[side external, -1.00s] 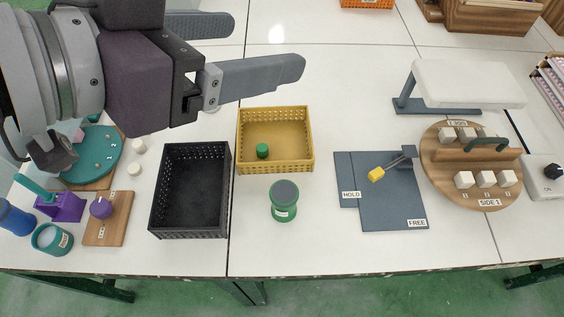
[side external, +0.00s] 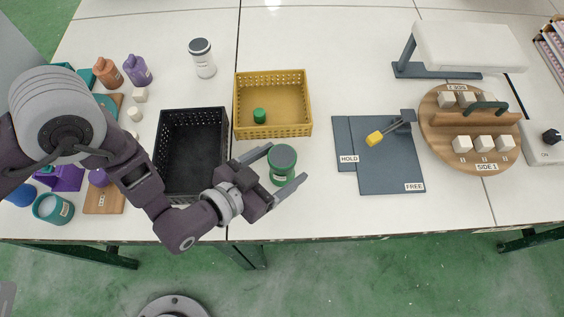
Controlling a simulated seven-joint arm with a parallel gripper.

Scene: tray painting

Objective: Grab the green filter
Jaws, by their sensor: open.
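A black basket (side external: 192,112) is left of the gripper, close to my arm. A dark mat (side external: 395,175) marked HOLD and FREE, with a yellow-headed tool (side external: 376,138), lies to the right. A white jar (side external: 203,62) stands behind. Table between container and mat is clear.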

